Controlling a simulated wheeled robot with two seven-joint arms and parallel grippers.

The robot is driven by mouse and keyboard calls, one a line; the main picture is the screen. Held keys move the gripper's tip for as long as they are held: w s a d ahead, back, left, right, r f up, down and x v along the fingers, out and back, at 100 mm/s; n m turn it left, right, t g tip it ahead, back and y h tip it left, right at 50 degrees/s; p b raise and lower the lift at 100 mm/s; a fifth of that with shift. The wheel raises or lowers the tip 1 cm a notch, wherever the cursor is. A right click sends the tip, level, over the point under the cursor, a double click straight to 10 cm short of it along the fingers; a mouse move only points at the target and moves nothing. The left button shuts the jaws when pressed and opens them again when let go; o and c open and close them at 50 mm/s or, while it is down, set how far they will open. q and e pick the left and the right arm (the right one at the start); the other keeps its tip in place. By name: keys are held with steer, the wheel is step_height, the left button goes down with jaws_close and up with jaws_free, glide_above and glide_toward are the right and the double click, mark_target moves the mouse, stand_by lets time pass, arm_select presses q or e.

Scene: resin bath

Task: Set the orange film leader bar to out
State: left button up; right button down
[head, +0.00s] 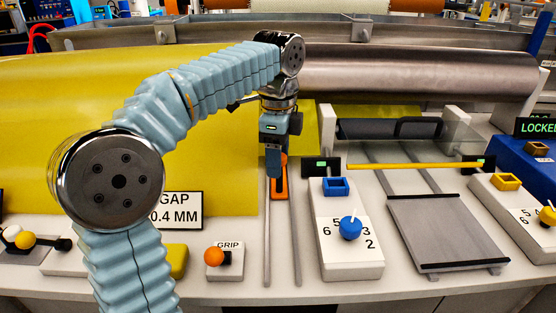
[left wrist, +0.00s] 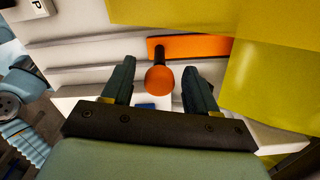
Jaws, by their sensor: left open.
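The orange film leader bar (head: 281,188) stands at the far part of two metal rails on the white bench, partly hidden behind my left gripper (head: 275,165). In the left wrist view the bar's orange plate (left wrist: 205,47) lies across the top, with a dark stem and a round orange knob (left wrist: 160,80) reaching towards me. My left gripper (left wrist: 157,75) is open, with one finger on each side of the knob. A gap shows between each finger and the knob. My right gripper is in neither view.
A GRIP lever with an orange ball (head: 214,257) is left of the rails (head: 267,235). A white dial box with a blue knob (head: 350,228) is close on their right. The yellow film (head: 225,120) and a large metal roller (head: 420,75) are behind.

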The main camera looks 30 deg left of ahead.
arm_select(q)
jaws_close()
stand_by(0.4)
